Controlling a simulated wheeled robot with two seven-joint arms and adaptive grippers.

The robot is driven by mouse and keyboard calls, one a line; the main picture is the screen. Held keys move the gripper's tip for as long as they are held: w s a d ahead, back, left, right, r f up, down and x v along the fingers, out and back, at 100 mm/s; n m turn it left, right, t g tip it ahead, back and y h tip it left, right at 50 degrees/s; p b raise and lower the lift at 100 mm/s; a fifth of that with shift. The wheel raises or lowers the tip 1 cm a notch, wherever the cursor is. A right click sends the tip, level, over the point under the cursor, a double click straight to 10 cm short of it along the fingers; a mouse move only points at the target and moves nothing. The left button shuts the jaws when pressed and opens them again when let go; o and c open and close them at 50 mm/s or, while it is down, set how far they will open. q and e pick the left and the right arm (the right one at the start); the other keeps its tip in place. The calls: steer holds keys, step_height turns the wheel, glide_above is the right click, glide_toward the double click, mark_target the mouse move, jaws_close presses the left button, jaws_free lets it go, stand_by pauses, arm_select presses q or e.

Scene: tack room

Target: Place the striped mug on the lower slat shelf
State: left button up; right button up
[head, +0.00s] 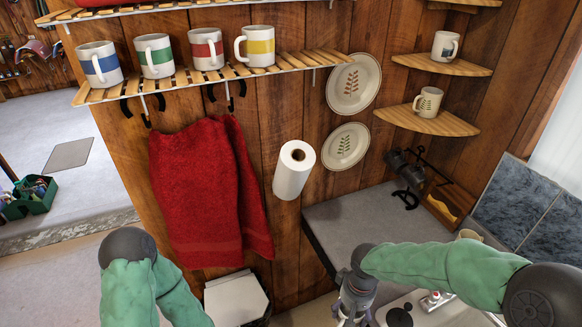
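The slatted wooden shelf (180,79) on the plank wall holds white mugs with colour bands: a blue-banded mug (99,66), a green-banded mug (154,57), a red-banded mug (206,50) and a yellow-banded mug (257,46). Another slatted shelf (150,6) runs above it at the top edge. A pale rounded rim (469,235), perhaps a mug, shows behind my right forearm; most of it is hidden. My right gripper (354,312) points down by the counter's front; its fingertips are cut off, so its opening is unclear. My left arm enters at bottom left; its gripper is out of view.
Black hooks, a red towel (205,190) and a paper roll (293,172) hang below the shelf. Two plates (353,84) hang right of it. Corner shelves (440,122) hold two mugs.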

steer(key=shift+s+a+f+b, duration=0.1)
steer(key=shift+s+f+b, duration=0.1)
steer(key=shift+f+b, duration=0.75)
arm_select(q)
step_height(320, 180, down, 16)
steer(key=b, duration=1.4)
steer(key=shift+s+a+f, duration=0.15)
steer(key=shift+s, duration=0.2)
arm_select(e)
steer(key=w+d+f+m, duration=0.1)
steer(key=w+f, duration=0.2)
steer(key=f, duration=0.5)
steer(key=w+d+f+m, duration=0.1)
steer(key=w+f, duration=0.2)
steer(key=f, duration=0.6)
arm_select(q)
steer(key=shift+s, duration=0.15)
arm_select(e)
steer(key=shift+s+f, duration=0.15)
steer(key=shift+s, duration=0.05)
